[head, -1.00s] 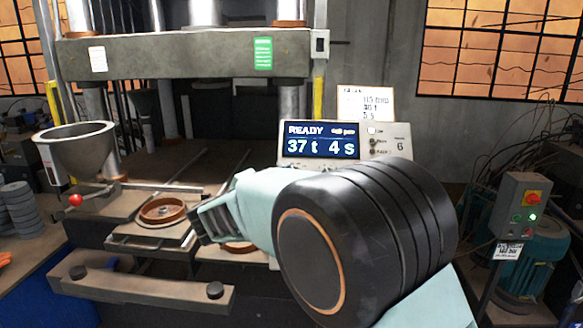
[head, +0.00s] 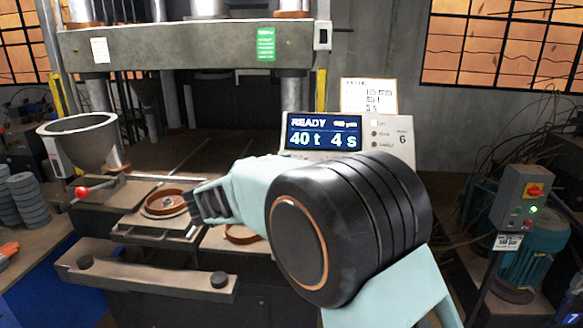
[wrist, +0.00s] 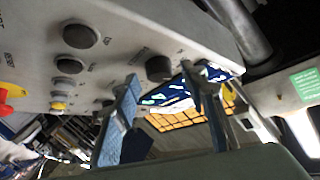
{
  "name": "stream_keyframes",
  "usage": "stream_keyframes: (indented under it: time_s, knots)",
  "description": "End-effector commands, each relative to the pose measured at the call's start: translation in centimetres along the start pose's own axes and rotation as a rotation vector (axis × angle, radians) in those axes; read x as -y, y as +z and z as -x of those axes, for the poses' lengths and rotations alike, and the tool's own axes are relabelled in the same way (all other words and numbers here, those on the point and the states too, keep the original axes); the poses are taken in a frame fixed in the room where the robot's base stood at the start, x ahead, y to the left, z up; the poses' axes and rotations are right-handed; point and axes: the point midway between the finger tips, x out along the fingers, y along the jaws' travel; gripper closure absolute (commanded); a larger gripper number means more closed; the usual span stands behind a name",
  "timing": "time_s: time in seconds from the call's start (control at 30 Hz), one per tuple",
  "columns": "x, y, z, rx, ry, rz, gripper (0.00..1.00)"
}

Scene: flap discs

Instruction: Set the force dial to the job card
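The control panel's display (head: 323,134) reads READY, 40 t and 4 s. The job card (head: 369,97) stands above it; its small lines seem to read 40 t and 5 s. My gripper (head: 200,205) is left of my dark wrist joint in the head view. In the wrist view its two fingers (wrist: 160,76) are apart, with a dark round knob (wrist: 158,68) showing between their tips. I see gaps beside the knob and cannot tell whether either finger touches it. Other dark knobs (wrist: 82,35) sit left on the panel; their labels are unreadable.
The press with its crossbeam (head: 190,48) fills the back left. A metal hopper (head: 78,130), a red-knobbed lever (head: 81,191) and a brown ring mould (head: 166,202) are at left. A grey switch box (head: 520,197) stands at right.

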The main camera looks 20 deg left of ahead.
Motion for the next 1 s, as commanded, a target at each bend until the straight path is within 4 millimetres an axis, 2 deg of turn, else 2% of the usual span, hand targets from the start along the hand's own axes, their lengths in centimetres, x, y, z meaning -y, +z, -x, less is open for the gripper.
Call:
stream_keyframes:
  time_s: [0.23,0.37,0.8,1.0]
  knots:
    - [0.0,0.0,0.1,0.000,-0.001,0.000,0.59]
    - [0.1,0.0,1.0,0.001,-0.002,0.000,0.59]
    - [0.1,0.0,9.6,0.002,-0.003,0.001,0.59]
    - [0.0,0.0,11.7,0.000,-0.001,0.000,0.59]
